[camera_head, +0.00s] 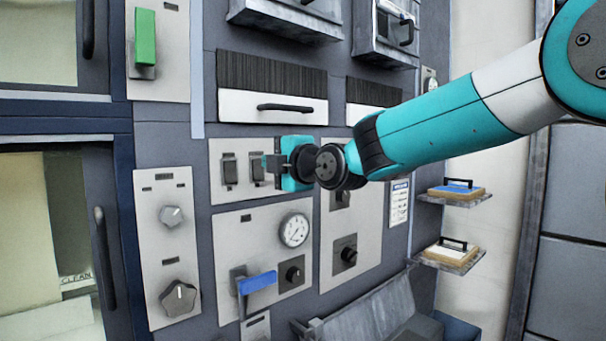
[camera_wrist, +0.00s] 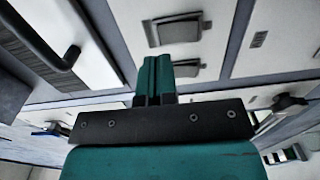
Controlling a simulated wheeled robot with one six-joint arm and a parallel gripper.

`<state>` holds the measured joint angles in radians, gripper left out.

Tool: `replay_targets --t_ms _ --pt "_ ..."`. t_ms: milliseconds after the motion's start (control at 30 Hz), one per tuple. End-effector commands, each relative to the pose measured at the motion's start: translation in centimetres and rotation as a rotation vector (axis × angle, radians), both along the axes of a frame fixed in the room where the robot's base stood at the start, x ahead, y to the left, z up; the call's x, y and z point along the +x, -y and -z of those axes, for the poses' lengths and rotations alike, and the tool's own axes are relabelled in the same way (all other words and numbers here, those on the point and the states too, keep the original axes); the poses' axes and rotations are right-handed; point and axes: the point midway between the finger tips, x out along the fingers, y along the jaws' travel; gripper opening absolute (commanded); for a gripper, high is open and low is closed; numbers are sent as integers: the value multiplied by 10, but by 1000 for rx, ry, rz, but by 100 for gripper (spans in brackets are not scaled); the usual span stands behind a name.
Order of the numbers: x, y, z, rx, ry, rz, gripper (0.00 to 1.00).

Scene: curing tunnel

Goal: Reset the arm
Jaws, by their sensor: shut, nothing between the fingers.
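My gripper (camera_head: 270,165) is in front of the grey control panel, beside a pair of dark rocker switches (camera_head: 230,170). The arm reaches in from the upper right. In the wrist view the fingers of my gripper (camera_wrist: 154,62) are together with nothing between them. They point toward the two switches (camera_wrist: 178,30) on the pale plate. I cannot tell whether the fingertips touch the panel. The gripper and wrist hide part of the plate behind them.
Below are a round gauge (camera_head: 294,230), a blue lever (camera_head: 258,282) and dark knobs (camera_head: 179,298). A black drawer handle (camera_head: 285,107) is just above the gripper. A green lever (camera_head: 145,38) is at upper left. Small shelves (camera_head: 455,199) stick out at right.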

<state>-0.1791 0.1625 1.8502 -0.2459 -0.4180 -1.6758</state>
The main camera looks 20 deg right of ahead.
Motion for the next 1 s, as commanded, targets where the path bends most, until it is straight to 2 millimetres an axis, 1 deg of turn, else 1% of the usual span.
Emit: replay_targets --t_ms 33,100,300,400,500,633,700,767,867,900,967,1000 --pt "-12 7 4 2 4 3 0" --pt "-28 13 3 0 3 2 0" --pt "-67 24 -3 1 -1 -6 0" --pt "-80 29 -6 0 -3 -7 0" --pt "-88 32 -8 0 -5 -9 0" --pt "-92 34 -9 0 -8 -8 0" --pt "-94 32 -4 13 -35 -13 0" --pt "-99 28 9 51 -102 -25 0" --pt "-118 16 49 170 -328 -44 0" --pt "-131 10 71 233 -455 -43 0" --pt "-157 2 108 332 -673 -20 0" --pt "-177 -2 132 397 -823 13 0"
